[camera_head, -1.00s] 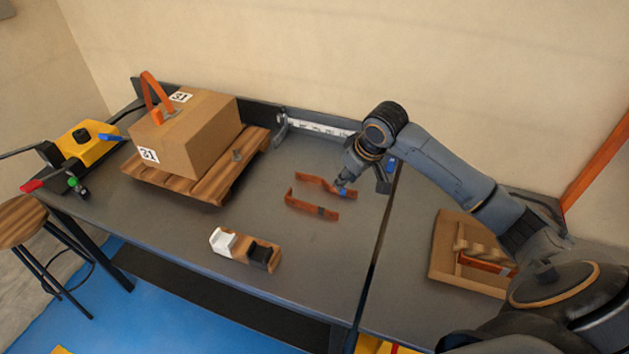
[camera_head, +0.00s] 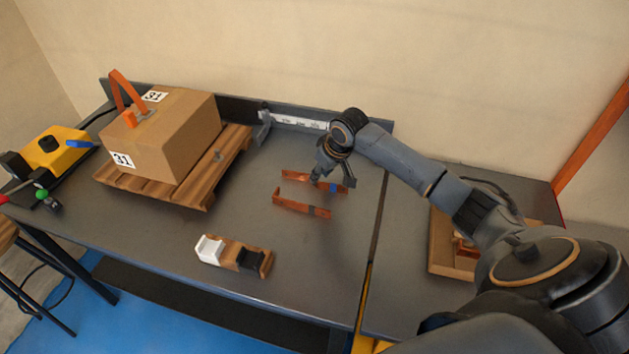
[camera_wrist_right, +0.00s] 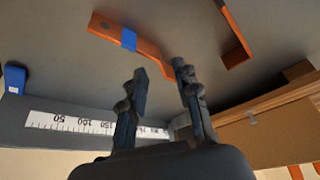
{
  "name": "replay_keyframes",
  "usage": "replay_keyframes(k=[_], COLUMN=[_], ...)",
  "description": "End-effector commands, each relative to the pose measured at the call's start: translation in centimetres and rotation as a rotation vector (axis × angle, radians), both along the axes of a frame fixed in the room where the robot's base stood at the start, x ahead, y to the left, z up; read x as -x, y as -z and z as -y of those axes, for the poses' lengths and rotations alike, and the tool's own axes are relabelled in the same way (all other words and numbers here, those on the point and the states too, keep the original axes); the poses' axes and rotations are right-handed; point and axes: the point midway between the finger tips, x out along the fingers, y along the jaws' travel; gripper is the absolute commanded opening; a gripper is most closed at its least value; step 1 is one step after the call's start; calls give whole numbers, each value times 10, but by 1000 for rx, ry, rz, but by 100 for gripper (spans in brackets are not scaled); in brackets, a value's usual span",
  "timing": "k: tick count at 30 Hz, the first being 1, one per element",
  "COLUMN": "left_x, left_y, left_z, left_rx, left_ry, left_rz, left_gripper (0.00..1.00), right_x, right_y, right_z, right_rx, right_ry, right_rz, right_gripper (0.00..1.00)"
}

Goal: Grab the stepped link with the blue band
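The stepped copper link with the blue band (camera_head: 298,177) lies on the bench, partly hidden by my right gripper in the head view. In the right wrist view the link (camera_wrist_right: 108,32) and its blue band (camera_wrist_right: 129,39) show ahead of the fingers, its near end beside the right-hand finger. My right gripper (camera_head: 333,178) is over or close by the link's banded end. In the wrist view the gripper (camera_wrist_right: 161,76) is open, with nothing held between its fingers. My left gripper is not in view.
A second copper link with a dark band (camera_head: 290,203) lies close in front. A wooden block with white and black holders (camera_head: 231,254) stands nearer. A carton (camera_head: 165,140) on a wooden pallet (camera_head: 228,168) is left; a ruler fence (camera_head: 295,121) runs behind.

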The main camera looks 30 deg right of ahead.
Motion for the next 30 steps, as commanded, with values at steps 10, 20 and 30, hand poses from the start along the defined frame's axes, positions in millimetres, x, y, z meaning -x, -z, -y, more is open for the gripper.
replay_keyframes(k=[10,20,30], left_x=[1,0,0], left_y=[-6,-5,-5], left_z=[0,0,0], left_rx=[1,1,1], left_ry=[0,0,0], left_rz=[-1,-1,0], left_gripper=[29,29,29], right_x=[-19,-20,-20], right_y=[34,36,35], right_z=[-3,-3,-3], right_rx=[-1,0,1], right_ry=[0,-1,-1], right_rz=[0,1,3], right_gripper=[31,15,0])
